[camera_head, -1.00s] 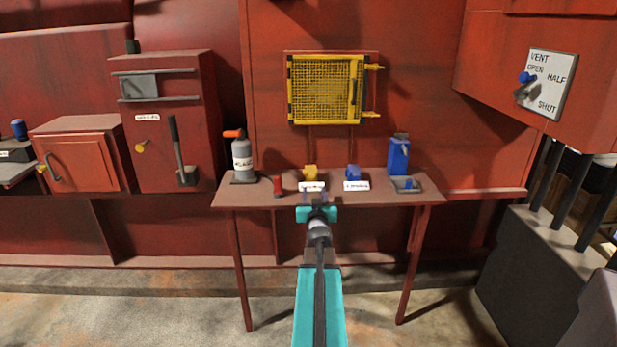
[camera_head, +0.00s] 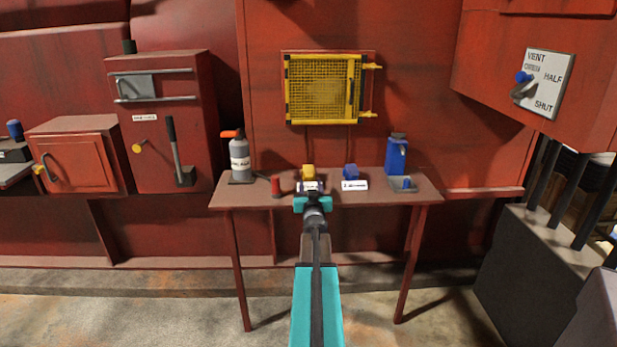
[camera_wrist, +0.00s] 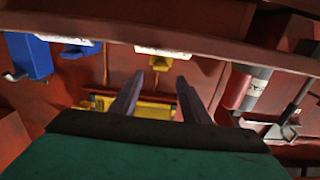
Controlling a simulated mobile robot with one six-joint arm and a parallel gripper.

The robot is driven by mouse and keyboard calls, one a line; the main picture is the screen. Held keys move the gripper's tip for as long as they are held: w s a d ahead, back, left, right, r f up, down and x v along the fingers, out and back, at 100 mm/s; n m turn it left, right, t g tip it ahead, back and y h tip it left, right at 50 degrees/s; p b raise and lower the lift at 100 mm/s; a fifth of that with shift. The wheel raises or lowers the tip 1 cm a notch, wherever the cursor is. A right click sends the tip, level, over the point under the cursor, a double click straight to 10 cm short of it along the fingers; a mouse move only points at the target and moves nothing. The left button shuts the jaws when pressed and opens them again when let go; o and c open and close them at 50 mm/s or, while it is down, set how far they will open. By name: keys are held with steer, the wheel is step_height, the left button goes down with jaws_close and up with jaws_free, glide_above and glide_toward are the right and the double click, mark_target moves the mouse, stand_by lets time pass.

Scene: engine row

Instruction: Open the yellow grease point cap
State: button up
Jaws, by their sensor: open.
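The yellow grease point cap (camera_head: 308,171) is a small yellow block on the table, behind a white label. My gripper (camera_head: 311,189) is at the table's front side, just in front of the cap, and covers part of the label. In the wrist view the cap (camera_wrist: 159,59) shows beyond and between the two fingertips of my gripper (camera_wrist: 160,84). The fingers are spread with nothing between them, apart from the cap. Whether the cap's lid is open or shut is too small to tell.
A similar blue cap (camera_head: 351,172) stands to the right, then a blue can (camera_head: 397,157) and small tray (camera_head: 404,185). A red cylinder (camera_head: 276,186) and grey bottle (camera_head: 240,160) stand left. A yellow mesh door (camera_head: 322,88) is on the wall above the table (camera_head: 375,194).

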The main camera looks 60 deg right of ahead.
mark_target(309, 177)
steer(key=shift+x, duration=4.1)
steer(key=shift+w, duration=0.1)
jaws_close()
